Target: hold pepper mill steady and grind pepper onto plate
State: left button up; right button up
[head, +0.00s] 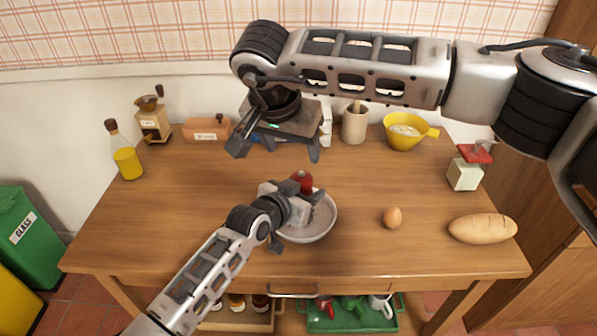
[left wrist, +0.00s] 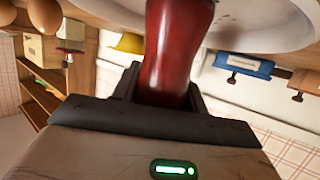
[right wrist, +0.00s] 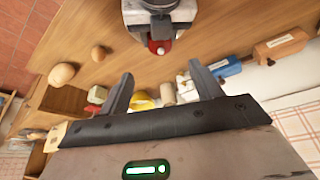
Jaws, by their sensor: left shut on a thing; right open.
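The red pepper mill (head: 302,180) stands upright over the pale plate (head: 328,225) at the table's front middle. My left gripper (head: 296,203) is shut around the mill's body; the red body (left wrist: 175,50) fills the space between its jaws in the left wrist view, with the plate (left wrist: 262,20) behind. Whether the mill touches the plate is hidden. My right gripper (head: 276,150) is open and empty, fingers downward, above the table behind the mill. In the right wrist view the mill's red top (right wrist: 158,47) lies beyond and apart from the open fingers (right wrist: 161,85).
An egg (head: 392,217) and bread loaf (head: 483,229) lie at right, near a red-topped box (head: 465,175). A yellow bowl (head: 404,131), utensil crock (head: 355,124), brown box (head: 207,129), coffee grinder (head: 153,121) and oil bottle (head: 126,158) line the back. Table left of the plate is clear.

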aim_at(300, 177)
jog(key=x, duration=1.1)
jog(key=shift+w+f, duration=0.25)
jog(key=shift+f, duration=0.1)
jog(key=c, duration=1)
